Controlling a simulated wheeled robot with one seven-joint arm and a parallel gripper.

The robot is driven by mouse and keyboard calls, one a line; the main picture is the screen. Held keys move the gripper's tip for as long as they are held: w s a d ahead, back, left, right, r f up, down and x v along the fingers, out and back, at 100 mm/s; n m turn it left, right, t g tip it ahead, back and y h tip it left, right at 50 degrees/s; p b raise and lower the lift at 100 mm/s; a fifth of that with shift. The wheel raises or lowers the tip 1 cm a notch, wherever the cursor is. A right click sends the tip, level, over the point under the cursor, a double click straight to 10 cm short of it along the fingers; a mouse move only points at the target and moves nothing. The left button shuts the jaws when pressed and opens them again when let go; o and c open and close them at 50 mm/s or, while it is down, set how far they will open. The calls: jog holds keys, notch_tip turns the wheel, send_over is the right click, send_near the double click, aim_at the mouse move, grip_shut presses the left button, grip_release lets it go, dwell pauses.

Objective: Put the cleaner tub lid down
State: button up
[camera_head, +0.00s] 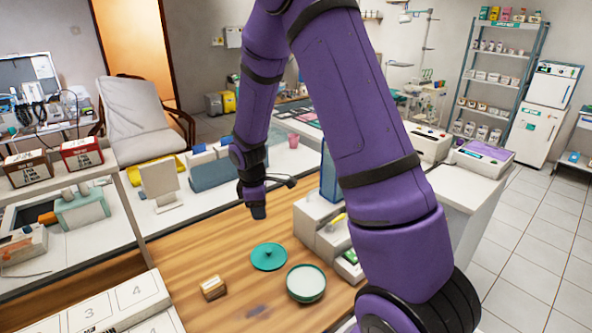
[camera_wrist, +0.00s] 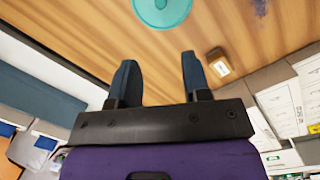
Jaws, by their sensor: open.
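The teal cleaner tub lid (camera_head: 268,257) lies flat on the wooden table, knob up. The round tub (camera_head: 306,283), with a pale top and a teal rim, stands just in front of it to the right, apart from the lid. My gripper (camera_head: 259,213) is above the table, behind the lid and clear of it. In the wrist view the fingers of my gripper (camera_wrist: 158,70) are spread with nothing between them. The lid (camera_wrist: 162,9) shows there beyond the fingertips, cut off by the top edge.
A small wood-and-white block (camera_head: 213,288) lies left of the tub; it also shows in the wrist view (camera_wrist: 219,65). Grey-white organiser boxes (camera_head: 318,225) stand to the right. Numbered white boxes (camera_head: 120,302) are at front left. The wood left of the lid is bare.

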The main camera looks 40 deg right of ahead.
jog(key=s+a+r+m+t, duration=0.1)
jog(key=s+r+m, duration=0.3)
jog(key=r, duration=0.6)
jog(key=s+a+r+m+t, duration=0.15)
jog(key=s+r, duration=0.35)
jog(key=r, duration=0.5)
jog(key=s+a+r+m+t, duration=0.1)
jog(key=s+r+m, duration=0.1)
jog(key=s+r, duration=0.3)
jog(key=s+a+r+m+t+y, duration=0.1)
jog(key=s+r, duration=0.4)
jog(key=s, duration=0.9)
jog(key=a+m+t, duration=0.1)
jog(key=m, duration=0.1)
jog(key=shift+r+m, duration=0.2)
jog(key=shift+m, duration=0.15)
